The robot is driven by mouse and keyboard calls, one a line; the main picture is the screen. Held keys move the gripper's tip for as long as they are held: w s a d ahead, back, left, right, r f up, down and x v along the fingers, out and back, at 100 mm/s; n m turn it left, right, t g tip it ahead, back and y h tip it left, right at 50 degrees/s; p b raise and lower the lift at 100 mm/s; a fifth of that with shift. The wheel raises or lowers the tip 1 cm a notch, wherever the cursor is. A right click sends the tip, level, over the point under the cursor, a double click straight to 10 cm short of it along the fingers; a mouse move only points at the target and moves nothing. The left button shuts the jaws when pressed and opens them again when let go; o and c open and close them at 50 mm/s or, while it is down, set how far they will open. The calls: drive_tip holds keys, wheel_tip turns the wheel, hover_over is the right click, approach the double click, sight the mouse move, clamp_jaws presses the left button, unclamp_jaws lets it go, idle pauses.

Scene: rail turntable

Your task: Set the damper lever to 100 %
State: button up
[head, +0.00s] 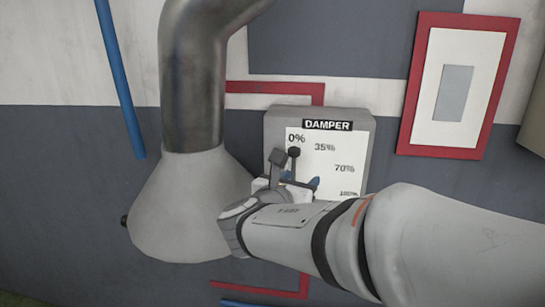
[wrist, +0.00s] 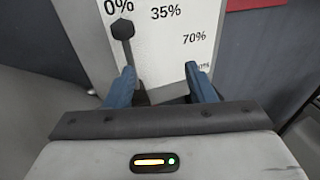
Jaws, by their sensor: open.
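The damper panel (head: 355,125) is a grey box with a white scale marked 0%, 35%, 70% and 100% from upper left to lower right. Its lever (head: 294,152) has a dark knob and stands nearly upright, with the knob just below the 0% mark. In the wrist view the lever knob (wrist: 122,29) is near 0%, and its shaft runs down beside the left blue finger. My gripper (wrist: 160,75) is open in front of the scale's lower part, with the shaft between its fingers, nearer the left one. In the head view my gripper (head: 300,181) partly hides the lever's lower end.
A large metal duct (head: 193,90) with a wide grey cone (head: 185,205) stands left of the panel. A red-framed board (head: 457,85) hangs on the wall at upper right. A blue pipe (head: 120,80) runs down the wall at left. Red pipes pass above and below the panel.

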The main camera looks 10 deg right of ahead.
sight(291, 154)
drive_tip(key=w+n, duration=0.1)
drive_tip(key=w, duration=0.1)
drive_tip(key=w+r+n+t, duration=0.1)
drive_tip(key=w, duration=0.2)
drive_tip(key=w+r+n+t+y, duration=0.1)
drive_tip(key=w, duration=0.2)
drive_tip(key=shift+w+d+r+p, duration=0.15)
drive_tip(key=shift+w+d+p, duration=0.1)
drive_tip(key=shift+p, duration=0.15)
drive_tip(key=shift+c, duration=0.4)
clamp_jaws()
drive_tip(key=shift+a, duration=0.1)
